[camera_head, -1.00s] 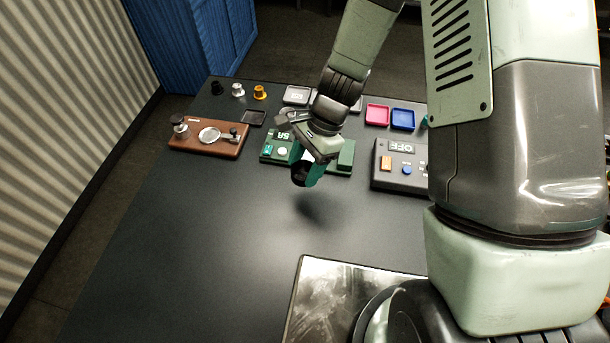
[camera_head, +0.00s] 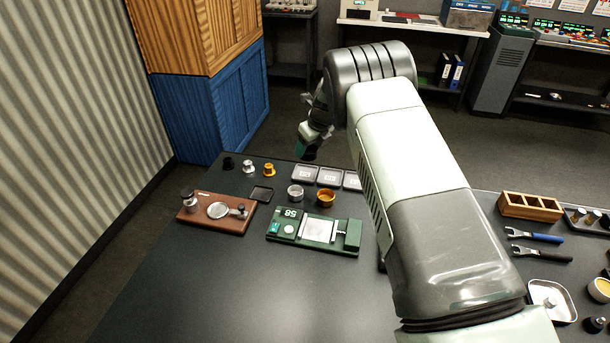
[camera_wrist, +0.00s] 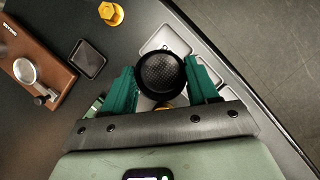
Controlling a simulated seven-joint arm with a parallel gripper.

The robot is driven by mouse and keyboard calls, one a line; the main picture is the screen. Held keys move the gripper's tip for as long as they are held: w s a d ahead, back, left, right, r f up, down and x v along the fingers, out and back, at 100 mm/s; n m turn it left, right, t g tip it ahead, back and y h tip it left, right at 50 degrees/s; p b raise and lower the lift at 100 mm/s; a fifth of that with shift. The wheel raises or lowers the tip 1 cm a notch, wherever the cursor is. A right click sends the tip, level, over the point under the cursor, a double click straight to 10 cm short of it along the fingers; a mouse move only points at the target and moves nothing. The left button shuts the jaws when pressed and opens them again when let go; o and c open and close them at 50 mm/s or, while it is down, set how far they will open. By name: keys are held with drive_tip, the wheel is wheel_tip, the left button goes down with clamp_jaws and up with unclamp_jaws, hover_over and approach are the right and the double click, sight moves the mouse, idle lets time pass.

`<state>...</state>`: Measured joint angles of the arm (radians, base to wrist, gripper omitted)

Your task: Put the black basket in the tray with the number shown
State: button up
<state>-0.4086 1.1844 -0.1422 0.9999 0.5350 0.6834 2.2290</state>
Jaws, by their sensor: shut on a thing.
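My gripper (camera_head: 309,147) is raised over the far edge of the table, near the row of small grey trays. In the wrist view its green fingers are shut on the round black basket (camera_wrist: 161,75), which has a mesh bottom. The basket is hard to make out in the head view. The grey trays (camera_head: 305,174) bear labels too small to read, and my arm hides the right end of the row. In the wrist view a tray (camera_wrist: 166,38) shows partly behind the basket. The green scale (camera_head: 318,229) has a display (camera_head: 291,212) that seems to read 58.
A silver basket (camera_head: 295,192) and a gold basket (camera_head: 326,198) stand between trays and scale. A brown wooden stand (camera_head: 217,213), a dark square tray (camera_head: 261,194) and black, silver and gold knobs (camera_head: 268,170) lie left.

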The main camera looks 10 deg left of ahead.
drive_tip(key=shift+w+a+r+m, duration=0.3)
drive_tip(key=shift+w+a+m, duration=0.3)
drive_tip(key=shift+w, duration=0.25)
drive_tip(key=shift+w+a+f, duration=0.1)
drive_tip(key=shift+f, duration=0.1)
wheel_tip(320, 180, down, 9)
drive_tip(key=shift+f, duration=0.2)
drive_tip(key=shift+f, duration=0.2)
drive_tip(key=o, duration=1.1)
drive_tip(key=shift+r, duration=0.55)
drive_tip(key=v, duration=1.1)
drive_tip(key=shift+s+r, duration=0.2)
drive_tip(key=shift+s, duration=0.05)
